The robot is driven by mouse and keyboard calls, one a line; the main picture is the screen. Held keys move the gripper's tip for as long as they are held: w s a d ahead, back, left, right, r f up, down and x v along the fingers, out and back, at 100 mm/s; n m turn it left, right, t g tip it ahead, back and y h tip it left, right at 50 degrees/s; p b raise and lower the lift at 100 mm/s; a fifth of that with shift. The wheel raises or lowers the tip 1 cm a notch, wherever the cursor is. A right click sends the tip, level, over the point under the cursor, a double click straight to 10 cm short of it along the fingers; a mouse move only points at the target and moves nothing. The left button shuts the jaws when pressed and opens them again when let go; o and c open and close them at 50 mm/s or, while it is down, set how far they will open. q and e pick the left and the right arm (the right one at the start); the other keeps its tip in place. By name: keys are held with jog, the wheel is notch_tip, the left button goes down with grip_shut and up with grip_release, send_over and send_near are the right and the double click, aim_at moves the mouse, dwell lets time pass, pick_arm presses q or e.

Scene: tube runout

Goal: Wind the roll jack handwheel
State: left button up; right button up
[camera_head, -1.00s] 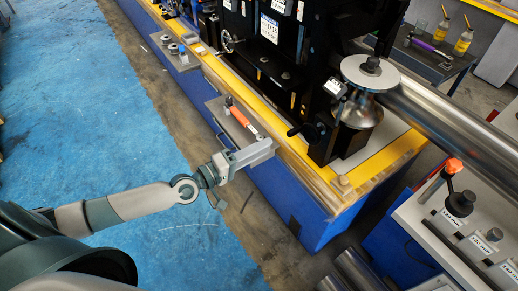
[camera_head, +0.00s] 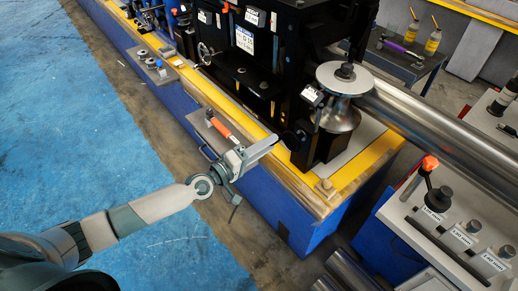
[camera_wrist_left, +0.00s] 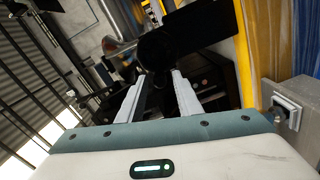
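A dark round handwheel (camera_head: 289,138) sits low on the near side of the black roll stand (camera_head: 325,146), partly hidden by my left gripper. In the left wrist view a black disc (camera_wrist_left: 157,46), which looks like this wheel, is just ahead of the fingertips. My left gripper (camera_head: 272,141) reaches in over the yellow bed edge with its tips at the wheel. In the left wrist view its two fingers (camera_wrist_left: 165,78) are apart, with dark space between them. I cannot tell whether they touch the wheel. My right gripper is not in view.
A metal roller (camera_head: 340,118) and a long steel tube (camera_head: 440,125) are right of the stand. An orange-handled tool (camera_head: 222,128) lies on a plate beside my gripper. A control panel with an orange-topped lever (camera_head: 429,164) is at right. The blue floor at left is clear.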

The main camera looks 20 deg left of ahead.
pick_arm(q)
jog(key=shift+w+d, duration=0.15)
jog(key=shift+w, duration=0.1)
jog(key=shift+c, duration=0.6)
grip_shut()
